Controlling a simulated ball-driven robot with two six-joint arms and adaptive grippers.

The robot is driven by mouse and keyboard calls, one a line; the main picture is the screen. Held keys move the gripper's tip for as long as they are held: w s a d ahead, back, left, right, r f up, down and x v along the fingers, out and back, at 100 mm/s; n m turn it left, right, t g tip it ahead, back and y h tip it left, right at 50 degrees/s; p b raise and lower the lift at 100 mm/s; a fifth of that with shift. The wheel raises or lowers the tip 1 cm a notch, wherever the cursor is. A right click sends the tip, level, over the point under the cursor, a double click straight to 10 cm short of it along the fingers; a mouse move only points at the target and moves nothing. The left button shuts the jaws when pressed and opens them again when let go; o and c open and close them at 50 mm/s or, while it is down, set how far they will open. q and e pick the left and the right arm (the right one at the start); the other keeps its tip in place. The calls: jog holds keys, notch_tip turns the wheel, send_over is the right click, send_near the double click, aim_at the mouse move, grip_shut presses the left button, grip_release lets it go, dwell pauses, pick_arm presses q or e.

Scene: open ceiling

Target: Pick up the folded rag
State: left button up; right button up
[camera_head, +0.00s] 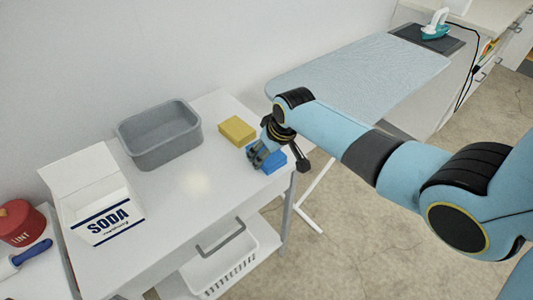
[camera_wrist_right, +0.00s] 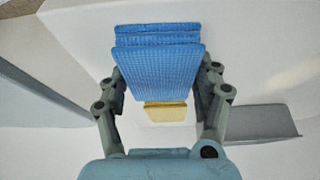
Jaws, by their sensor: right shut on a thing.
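The folded rag is a blue, waffle-textured, layered cloth (camera_wrist_right: 158,62). In the head view the blue rag (camera_head: 275,162) shows at the right end of the white table, partly hidden by my right gripper (camera_head: 262,153). In the right wrist view my right gripper (camera_wrist_right: 162,80) has one finger on each side of the rag and is shut on it. I cannot tell whether the rag touches the table or is just above it. My left gripper is not in view.
A yellow block (camera_head: 237,130), also in the wrist view (camera_wrist_right: 166,112), lies beside the rag. A grey tub (camera_head: 163,157) and soda box (camera_head: 105,215) stand further left on the table (camera_head: 190,215). An ironing board (camera_head: 350,75) stands behind. A white basket (camera_head: 225,270) sits below.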

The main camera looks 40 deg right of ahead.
aim_at(263, 148)
jog(key=shift+d, duration=0.1)
jog(key=shift+r, duration=0.5)
notch_tip(263, 148, up, 3)
jog(key=shift+r, duration=0.1)
jog(key=s+d+r, duration=0.1)
jog(key=s+r, duration=0.6)
jog(key=s, duration=0.4)
jog(key=shift+s+d+r+p, duration=0.15)
jog(key=shift+s+d+p, duration=0.15)
jog(key=shift+p, duration=0.1)
